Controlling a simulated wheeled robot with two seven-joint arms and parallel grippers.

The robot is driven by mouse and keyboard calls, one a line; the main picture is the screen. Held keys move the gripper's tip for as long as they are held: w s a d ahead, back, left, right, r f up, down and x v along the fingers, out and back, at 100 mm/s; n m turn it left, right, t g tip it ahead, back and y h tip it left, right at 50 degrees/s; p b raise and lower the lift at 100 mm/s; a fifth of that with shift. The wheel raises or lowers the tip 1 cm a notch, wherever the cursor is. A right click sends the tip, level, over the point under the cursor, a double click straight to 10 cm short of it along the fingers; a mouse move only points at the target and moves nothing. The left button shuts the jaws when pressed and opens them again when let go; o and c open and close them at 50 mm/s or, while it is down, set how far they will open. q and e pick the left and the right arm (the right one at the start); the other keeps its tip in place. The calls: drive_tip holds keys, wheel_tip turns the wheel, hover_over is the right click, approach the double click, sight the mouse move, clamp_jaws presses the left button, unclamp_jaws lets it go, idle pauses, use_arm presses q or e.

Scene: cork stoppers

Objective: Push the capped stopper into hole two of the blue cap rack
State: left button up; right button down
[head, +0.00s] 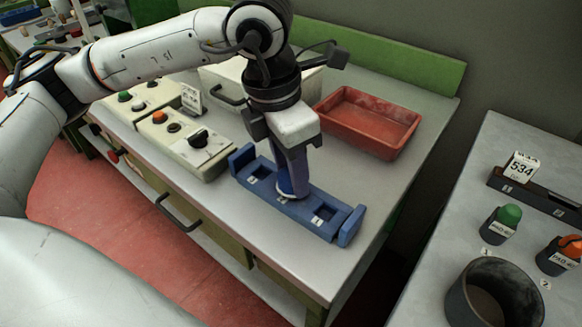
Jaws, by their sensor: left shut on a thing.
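The blue cap rack (349,227) lies near the front edge of the grey table, with a raised block at each end. Square holes show open on the left and right of its top. My left gripper (291,186) points down at the middle of the rack, between those holes. It is shut on the capped stopper (285,188), a small blue piece with a pale lower rim. The stopper is at the rack's middle position; the fingers hide much of it, and I cannot tell how deep it sits. My right gripper is not in view.
A red tray (368,113) stands behind the rack. A control box (186,146) with a black knob stands left of it. A separate table at the right holds a green-topped piece (508,216), an orange-topped piece (570,246) and a dark round bin (461,304).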

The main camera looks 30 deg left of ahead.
sight(283, 180)
use_arm(q)
drive_tip(key=shift+f, duration=0.1)
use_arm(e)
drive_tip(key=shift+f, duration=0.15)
use_arm(q)
drive_tip(key=o, duration=1.2)
drive_tip(key=shift+r, duration=0.45)
drive_tip(key=r, duration=0.3)
drive_tip(key=s+r, duration=0.1)
drive_tip(key=r, duration=0.5)
drive_tip(key=shift+s+a+r, duration=0.2)
drive_tip(key=shift+a, duration=0.15)
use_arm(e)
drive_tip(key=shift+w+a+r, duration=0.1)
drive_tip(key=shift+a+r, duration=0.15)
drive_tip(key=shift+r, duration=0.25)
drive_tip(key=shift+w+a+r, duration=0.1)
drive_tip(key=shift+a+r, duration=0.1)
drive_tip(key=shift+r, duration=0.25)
